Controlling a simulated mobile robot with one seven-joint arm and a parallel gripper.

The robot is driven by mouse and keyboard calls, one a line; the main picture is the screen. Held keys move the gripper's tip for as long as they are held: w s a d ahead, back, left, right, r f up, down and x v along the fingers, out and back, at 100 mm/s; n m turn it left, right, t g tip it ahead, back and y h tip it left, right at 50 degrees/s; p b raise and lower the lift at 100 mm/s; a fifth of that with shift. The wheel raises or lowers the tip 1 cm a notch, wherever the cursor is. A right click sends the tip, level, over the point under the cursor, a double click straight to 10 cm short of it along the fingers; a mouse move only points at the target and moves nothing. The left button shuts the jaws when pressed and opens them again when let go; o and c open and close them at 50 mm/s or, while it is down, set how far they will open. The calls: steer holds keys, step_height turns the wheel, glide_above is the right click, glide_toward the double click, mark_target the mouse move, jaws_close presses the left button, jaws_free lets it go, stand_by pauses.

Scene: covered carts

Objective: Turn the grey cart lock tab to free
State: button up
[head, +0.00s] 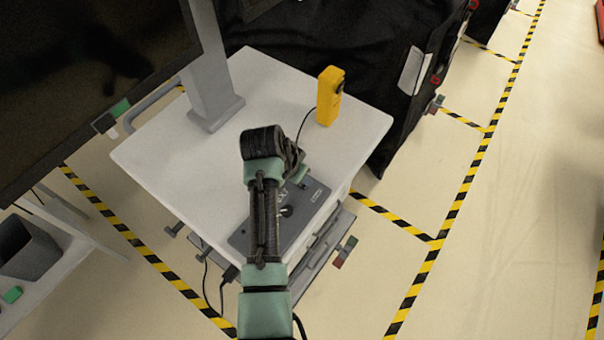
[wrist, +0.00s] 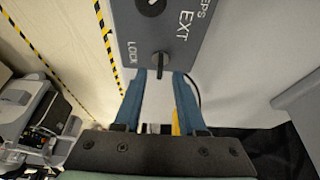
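The grey lock tab (wrist: 160,64) sits on the dark grey panel (wrist: 188,35) at the top of the wrist view, beside the printed word LOCK. It points roughly up and down in that picture. My gripper (wrist: 159,76) is open, with one blue finger on each side of the tab's line. The fingertips are close to the tab, with gaps visible at both sides; nothing is held. In the head view, the panel (head: 316,200) lies on the white cart top, and my arm covers part of it. I cannot make out the tab there.
A second round knob (wrist: 151,6) is on the panel. On the white cart top (head: 165,150) stand a yellow handheld device (head: 328,97) with a cable and a grey post (head: 208,70). A black covered cart (head: 370,45) stands behind. Striped floor tape runs at right.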

steer(key=shift+x, duration=1.4)
jaws_close()
